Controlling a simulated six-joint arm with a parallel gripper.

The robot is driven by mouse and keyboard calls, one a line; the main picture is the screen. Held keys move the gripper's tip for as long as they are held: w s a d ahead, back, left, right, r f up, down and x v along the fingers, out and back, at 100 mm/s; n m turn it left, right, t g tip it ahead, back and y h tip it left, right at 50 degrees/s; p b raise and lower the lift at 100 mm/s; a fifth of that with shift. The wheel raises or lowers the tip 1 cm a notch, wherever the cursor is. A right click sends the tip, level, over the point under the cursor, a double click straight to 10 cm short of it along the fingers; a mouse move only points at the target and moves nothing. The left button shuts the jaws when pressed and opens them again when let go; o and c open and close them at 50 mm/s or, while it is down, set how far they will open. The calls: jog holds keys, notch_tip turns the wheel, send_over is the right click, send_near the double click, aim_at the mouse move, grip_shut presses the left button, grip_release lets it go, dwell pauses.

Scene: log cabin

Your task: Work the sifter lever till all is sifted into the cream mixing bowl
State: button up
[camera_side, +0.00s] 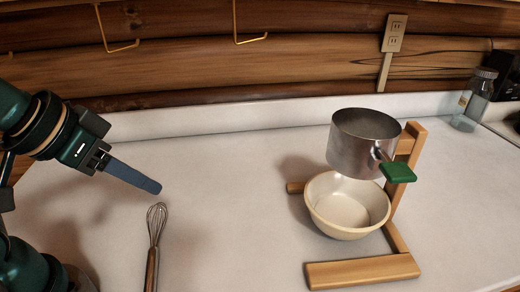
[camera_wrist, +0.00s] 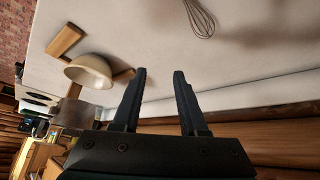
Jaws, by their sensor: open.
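A metal sifter (camera_side: 358,145) is held up on a wooden stand (camera_side: 362,271) at the right of the counter. A green lever (camera_side: 398,172) sticks out from its front right side. The cream mixing bowl (camera_side: 330,222) stands upright below the sifter; the part of its inside that I see looks empty. In the wrist view the bowl (camera_wrist: 91,70) shows at the left. My gripper (camera_side: 150,187) is at the left, well apart from the sifter and above the counter. In the wrist view its two fingers (camera_wrist: 159,72) are apart with nothing between them. The sifter's contents are hidden.
A whisk (camera_side: 156,235) lies on the white counter near my gripper; it also shows in the wrist view (camera_wrist: 200,18). A glass jar (camera_side: 476,97) stands at the back right. The counter between whisk and stand is clear. A log wall is behind.

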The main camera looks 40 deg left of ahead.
jog(key=w+d+r+n+t+h, duration=0.1)
jog(key=w+d+r+t+h, duration=0.2)
jog(key=w+d, duration=0.55)
jog(key=n+t+h, duration=0.2)
jog(key=n+h, duration=0.2)
jog(key=h, duration=0.4)
send_near(387, 178)
jog(key=w+d, duration=0.2)
jog(key=d, duration=0.8)
jog(key=w+a+n+t, duration=0.1)
jog(key=n, duration=0.1)
jog(key=w+f+n+t+y, duration=0.1)
jog(key=w+n, duration=0.1)
jog(key=w+a+n+t+y, duration=0.1)
jog(key=n+t, duration=0.1)
jog(key=shift+w+a+f+n, duration=0.25)
jog(key=shift+w+a+n, duration=0.05)
jog(key=shift+w+a+y, duration=0.15)
jog(key=shift+w+y, duration=0.25)
jog(key=shift+y, duration=0.1)
jog(key=shift+x, duration=2.3)
jog(key=shift+c, duration=0.3)
grip_shut()
